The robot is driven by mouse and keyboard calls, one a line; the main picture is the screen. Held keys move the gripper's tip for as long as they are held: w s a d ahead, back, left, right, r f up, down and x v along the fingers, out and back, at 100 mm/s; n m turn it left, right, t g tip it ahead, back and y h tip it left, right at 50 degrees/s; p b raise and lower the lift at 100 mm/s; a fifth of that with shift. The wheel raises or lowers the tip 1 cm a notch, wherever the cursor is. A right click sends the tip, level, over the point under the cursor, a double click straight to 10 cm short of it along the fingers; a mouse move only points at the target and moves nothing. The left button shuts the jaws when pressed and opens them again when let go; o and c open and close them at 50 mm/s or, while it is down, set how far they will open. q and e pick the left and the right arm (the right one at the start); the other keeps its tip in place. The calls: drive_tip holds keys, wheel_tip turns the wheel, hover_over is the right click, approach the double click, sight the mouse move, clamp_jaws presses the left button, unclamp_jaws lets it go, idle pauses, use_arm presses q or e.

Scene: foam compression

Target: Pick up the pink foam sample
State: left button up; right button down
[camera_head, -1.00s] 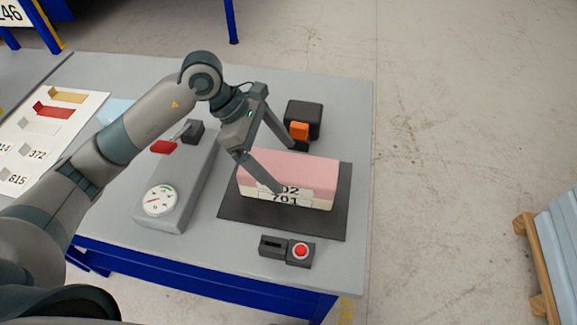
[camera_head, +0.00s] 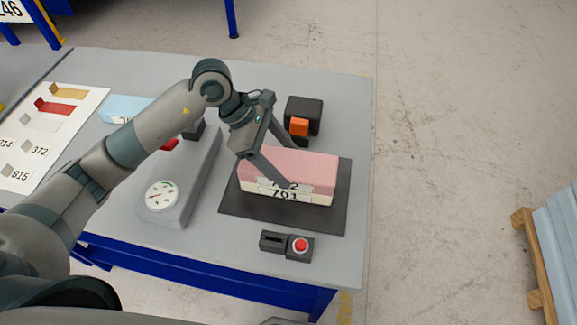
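The pink foam sample (camera_head: 305,167) lies on top of a cream-coloured block (camera_head: 315,199) labelled 701, on a dark mat (camera_head: 282,212). My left gripper (camera_head: 290,167) is at the foam with its fingers spread. The near finger lies in front of the foam's front face and partly covers its label. The far finger goes down behind the foam's back edge, and its tip is hidden. I cannot tell whether either finger touches the foam. My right gripper is not identifiable in the view.
A gauge device (camera_head: 162,195) stands left of the mat. A black and orange device (camera_head: 303,115) stands behind the foam. A control box with a red button (camera_head: 301,245) sits in front. A board with coloured samples (camera_head: 40,150) lies at the left.

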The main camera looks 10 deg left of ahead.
sight(285, 164)
use_arm(q)
drive_tip(key=shift+r, duration=0.1)
drive_tip(key=shift+r, duration=0.55)
drive_tip(key=r, duration=0.1)
drive_tip(key=r+p, duration=0.1)
drive_tip(key=r, duration=0.1)
drive_tip(key=shift+s+d+r+p, duration=0.2)
drive_tip(key=shift+s+r+p, duration=0.05)
drive_tip(key=shift+p, duration=0.05)
drive_tip(key=s+d+r+p, duration=0.2)
drive_tip(key=s+d+r, duration=0.4)
drive_tip(key=s+d, duration=0.1)
drive_tip(key=shift+s+p, duration=0.35)
drive_tip(key=shift+s, duration=0.35)
drive_tip(key=shift+d, duration=0.1)
